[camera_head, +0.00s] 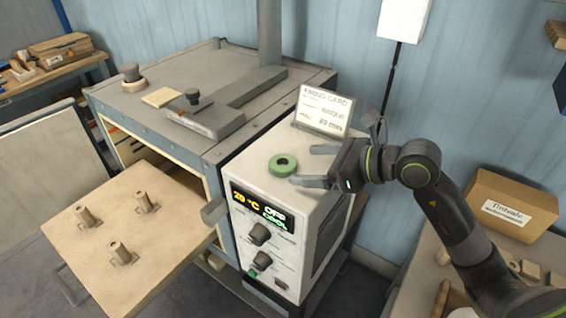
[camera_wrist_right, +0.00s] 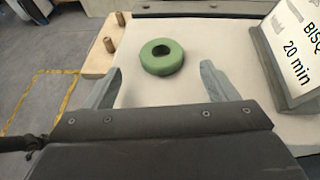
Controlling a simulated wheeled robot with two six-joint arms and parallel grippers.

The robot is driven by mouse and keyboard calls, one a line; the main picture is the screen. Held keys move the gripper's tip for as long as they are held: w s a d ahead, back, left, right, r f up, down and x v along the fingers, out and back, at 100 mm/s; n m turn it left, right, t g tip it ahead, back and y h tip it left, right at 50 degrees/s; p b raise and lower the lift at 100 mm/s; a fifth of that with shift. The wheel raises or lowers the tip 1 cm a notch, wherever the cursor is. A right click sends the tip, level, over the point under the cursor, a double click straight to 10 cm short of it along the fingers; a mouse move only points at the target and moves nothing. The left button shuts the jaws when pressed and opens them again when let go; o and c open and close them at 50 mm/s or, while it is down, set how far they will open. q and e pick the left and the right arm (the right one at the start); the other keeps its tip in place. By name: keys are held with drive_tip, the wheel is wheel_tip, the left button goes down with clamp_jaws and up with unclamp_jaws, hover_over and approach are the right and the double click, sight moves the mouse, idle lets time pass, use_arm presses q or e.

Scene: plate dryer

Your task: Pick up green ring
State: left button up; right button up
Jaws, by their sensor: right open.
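The green ring (camera_head: 283,165) lies flat on the white top of the control box (camera_head: 257,160), near the middle of that surface. In the right wrist view the ring (camera_wrist_right: 161,57) lies beyond my fingertips, roughly centred between them, with its hole showing. My right gripper (camera_head: 304,166) comes in from the right, low over the box top, with its fingers spread and pointing at the ring. It also shows in the wrist view (camera_wrist_right: 160,78), open and empty. My left gripper is in neither view.
A firing card (camera_head: 322,112) stands at the back of the box top, close to the right gripper. The kiln (camera_head: 160,95) is at the left, with a pegged board (camera_head: 90,265) sticking out from it. A cardboard box (camera_head: 508,205) stands on a table at the right.

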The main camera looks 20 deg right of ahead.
sight(289, 164)
drive_tip(key=shift+w+a+f+p, duration=0.15)
drive_tip(key=shift+w+a+p, duration=0.3)
drive_tip(key=shift+w+a, duration=0.05)
drive_tip(key=shift+p+x, duration=0.55)
drive_tip(key=shift+x, duration=1.1)
drive_tip(key=shift+d+f, duration=0.15)
drive_tip(key=shift+f, duration=0.05)
drive_tip(key=c, duration=1.1)
